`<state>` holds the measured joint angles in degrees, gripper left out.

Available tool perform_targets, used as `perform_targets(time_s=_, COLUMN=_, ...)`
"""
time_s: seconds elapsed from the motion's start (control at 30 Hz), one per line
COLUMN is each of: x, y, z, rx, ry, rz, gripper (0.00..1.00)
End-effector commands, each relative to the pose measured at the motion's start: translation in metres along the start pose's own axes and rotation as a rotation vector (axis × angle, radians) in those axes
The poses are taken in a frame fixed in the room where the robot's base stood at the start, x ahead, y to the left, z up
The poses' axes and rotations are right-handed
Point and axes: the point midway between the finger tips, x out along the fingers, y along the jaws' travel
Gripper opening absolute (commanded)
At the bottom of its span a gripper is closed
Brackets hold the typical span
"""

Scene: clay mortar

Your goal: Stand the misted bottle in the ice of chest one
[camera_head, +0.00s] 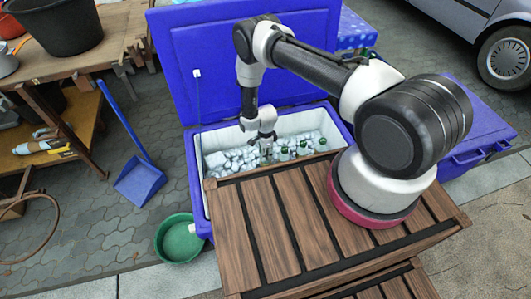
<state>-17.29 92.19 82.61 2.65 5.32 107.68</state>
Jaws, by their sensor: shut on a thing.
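A blue chest (194,172) with a white inside stands open, its lid raised at the back. I see no number on it, so I cannot tell if it is chest one. White ice (232,157) fills it. My gripper (264,146) points down over the middle of the ice, shut on what looks like a small bottle (266,157). That bottle is mostly hidden by the fingers and too small to show mist; I cannot tell if it touches the ice. Several green-topped bottles (285,151) stand in the ice just right of my gripper.
Another blue chest (478,148) is at the right, its lid down. A slatted wooden surface (285,215) lies in front of the open chest, below my arm. A green basin (179,240) and blue dustpan (139,180) are at left, near a wooden bench (120,30).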

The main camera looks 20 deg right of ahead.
Motion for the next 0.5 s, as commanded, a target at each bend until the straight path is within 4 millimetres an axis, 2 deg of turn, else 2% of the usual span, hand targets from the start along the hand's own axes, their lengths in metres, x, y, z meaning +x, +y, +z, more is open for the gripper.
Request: perform_targets(time_s=0.5, x=0.0096, y=-0.0001, z=0.0000, rx=0.000, ry=0.000, rz=0.000, gripper=0.12)
